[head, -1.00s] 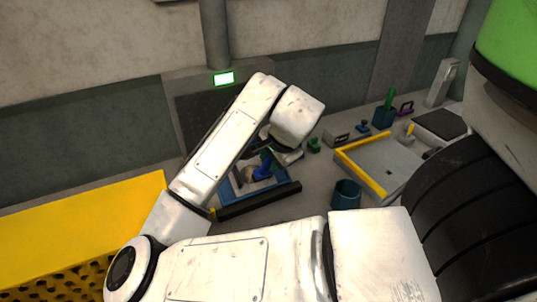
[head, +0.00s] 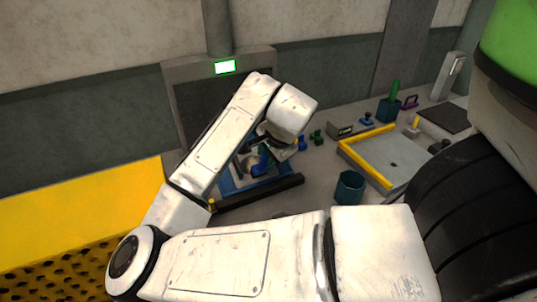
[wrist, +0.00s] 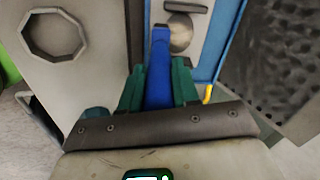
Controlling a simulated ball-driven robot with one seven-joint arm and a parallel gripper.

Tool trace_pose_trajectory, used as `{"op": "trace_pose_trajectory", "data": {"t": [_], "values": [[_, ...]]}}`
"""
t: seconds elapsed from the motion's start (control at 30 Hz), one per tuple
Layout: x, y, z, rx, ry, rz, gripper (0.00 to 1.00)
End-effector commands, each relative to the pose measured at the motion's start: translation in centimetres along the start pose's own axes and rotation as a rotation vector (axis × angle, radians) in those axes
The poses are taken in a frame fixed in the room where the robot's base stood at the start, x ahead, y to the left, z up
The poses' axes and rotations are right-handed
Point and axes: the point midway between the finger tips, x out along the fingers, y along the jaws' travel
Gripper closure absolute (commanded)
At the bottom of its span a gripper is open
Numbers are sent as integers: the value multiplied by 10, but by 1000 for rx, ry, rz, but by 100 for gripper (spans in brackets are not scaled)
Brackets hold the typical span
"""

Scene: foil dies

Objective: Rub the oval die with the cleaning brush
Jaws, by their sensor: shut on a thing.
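My gripper (wrist: 158,85) is shut on a blue handle, which I take to be the cleaning brush (wrist: 160,65); its far end is dark. In the head view a blue piece, likely the same brush (head: 260,158), shows below my wrist, over the blue-edged tray (head: 228,187). In the wrist view a rounded tan piece, perhaps the oval die (wrist: 181,38), lies on a pale plate just right of the brush tip. I cannot tell whether the brush touches it. My arm hides much of the tray in the head view.
A grey block with an octagonal outline (wrist: 55,36) is left of the brush. A black bar (head: 258,193) runs along the tray's front. A teal cup (head: 349,187), a yellow-edged grey tray (head: 385,163) and small stamps (head: 317,136) stand to the right. A yellow perforated box (head: 80,225) is at left.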

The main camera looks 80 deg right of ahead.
Motion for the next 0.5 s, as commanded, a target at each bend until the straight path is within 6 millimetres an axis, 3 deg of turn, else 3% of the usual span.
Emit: {"op": "trace_pose_trajectory", "data": {"t": [0.5], "values": [[3, 0, 0, -1, 0, 0, 100]]}}
